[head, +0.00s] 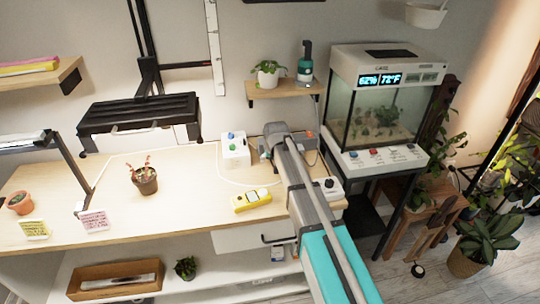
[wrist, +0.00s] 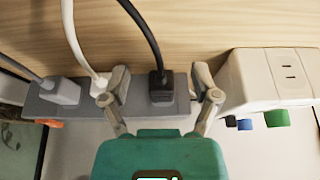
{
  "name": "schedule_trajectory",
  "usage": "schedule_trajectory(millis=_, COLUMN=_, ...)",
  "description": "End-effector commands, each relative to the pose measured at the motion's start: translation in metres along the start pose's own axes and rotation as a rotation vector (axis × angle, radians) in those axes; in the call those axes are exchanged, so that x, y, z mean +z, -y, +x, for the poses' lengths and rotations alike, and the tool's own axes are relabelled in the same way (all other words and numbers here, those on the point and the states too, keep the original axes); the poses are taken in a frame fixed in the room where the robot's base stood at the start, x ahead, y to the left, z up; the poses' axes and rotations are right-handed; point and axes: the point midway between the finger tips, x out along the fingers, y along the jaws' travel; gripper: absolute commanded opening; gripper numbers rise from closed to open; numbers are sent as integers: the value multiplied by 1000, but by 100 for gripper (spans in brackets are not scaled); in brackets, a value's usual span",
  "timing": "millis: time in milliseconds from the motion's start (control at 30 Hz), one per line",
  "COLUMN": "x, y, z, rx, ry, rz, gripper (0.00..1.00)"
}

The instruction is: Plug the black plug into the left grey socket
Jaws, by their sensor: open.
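In the wrist view the black plug (wrist: 161,86) sits at the grey power strip (wrist: 135,104), its black cord (wrist: 146,35) running up. I cannot tell how deep it sits. My gripper (wrist: 161,80) is open, one finger on each side of the black plug, with visible gaps. The left finger is close beside a white plug (wrist: 99,86) with a white cord. A grey plug (wrist: 62,91) is farther left on the strip. No empty grey socket is clearly visible. In the head view my arm hides the plug and most of the strip.
A white box (wrist: 248,80) with a slotted outlet and blue and green knobs stands right of the gripper; in the head view it is on the table (head: 200,190). A yellow device (head: 251,200), knobbed box (head: 329,188) and potted plant (head: 146,182) stand nearby.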

Motion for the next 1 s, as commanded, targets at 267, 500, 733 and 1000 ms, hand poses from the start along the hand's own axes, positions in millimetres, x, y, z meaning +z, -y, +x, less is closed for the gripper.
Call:
schedule_trajectory(millis=267, x=21, y=0, z=-36, rx=0, ry=0, rz=0, gripper=79)
schedule_trajectory(millis=500, x=30, y=-23, z=-60, rx=1, ry=1, rz=2, gripper=79)
schedule_trajectory(millis=733, x=40, y=-42, z=-84, rx=0, ry=2, rz=2, gripper=79)
schedule_trajectory(millis=1000, x=52, y=-64, z=-112, rx=1, ry=2, rz=1, gripper=79)
